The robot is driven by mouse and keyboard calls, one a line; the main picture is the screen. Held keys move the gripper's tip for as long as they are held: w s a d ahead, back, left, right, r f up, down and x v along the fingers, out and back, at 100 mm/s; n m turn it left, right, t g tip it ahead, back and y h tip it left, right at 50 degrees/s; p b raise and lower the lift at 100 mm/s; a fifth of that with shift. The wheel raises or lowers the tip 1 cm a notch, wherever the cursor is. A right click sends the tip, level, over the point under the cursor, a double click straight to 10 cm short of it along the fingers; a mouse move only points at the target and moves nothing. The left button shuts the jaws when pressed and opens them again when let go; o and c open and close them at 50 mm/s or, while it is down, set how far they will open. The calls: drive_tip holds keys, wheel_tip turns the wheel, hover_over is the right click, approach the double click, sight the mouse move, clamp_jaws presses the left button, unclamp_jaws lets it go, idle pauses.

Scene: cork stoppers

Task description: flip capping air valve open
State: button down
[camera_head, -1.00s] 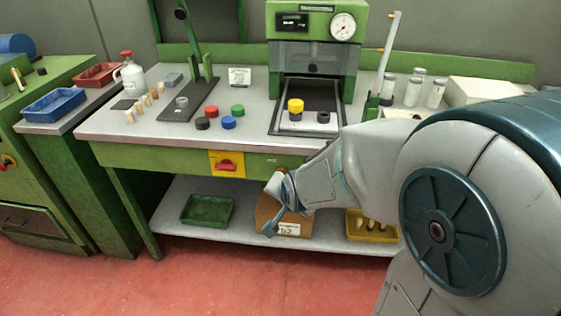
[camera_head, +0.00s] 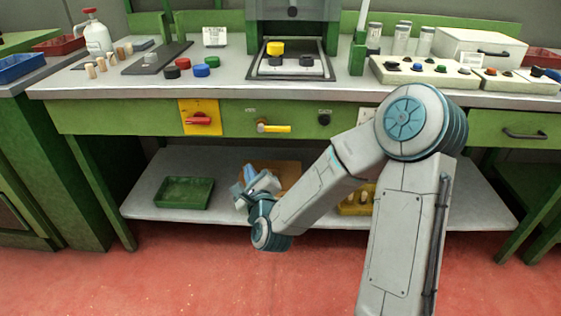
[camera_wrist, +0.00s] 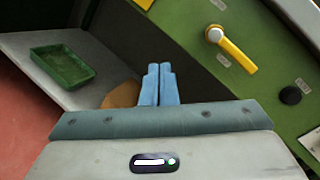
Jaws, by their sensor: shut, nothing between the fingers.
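A valve with a yellow lever (camera_head: 275,128) and a metal hub is on the green front panel under the bench top. Its lever lies about horizontal, pointing right from the hub. It also shows in the wrist view (camera_wrist: 236,53), upper right of the fingers, with the lever slanting down right. Small labels near it are unreadable. My gripper (camera_head: 250,172) is below and a little left of the valve, apart from it, in front of the lower shelf. In the wrist view its blue fingers (camera_wrist: 158,69) are together and empty.
Left of the valve is a red handle (camera_head: 199,121) on a yellow plate; right is a black knob (camera_head: 324,119). The lower shelf holds a green tray (camera_head: 183,193), a cardboard box (camera_head: 285,172) and a yellow bin (camera_head: 350,205). The space before the panel is clear.

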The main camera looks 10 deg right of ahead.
drive_tip(key=s+d+f+m+t+h+b, duration=0.2)
drive_tip(key=d+m+h+b, duration=0.3)
drive_tip(key=m, duration=0.7)
drive_tip(key=shift+d+f+h+b, duration=0.3)
drive_tip(key=shift+d+f+h, duration=0.2)
drive_tip(key=shift+d+h, duration=0.5)
drive_tip(key=shift+a, duration=0.1)
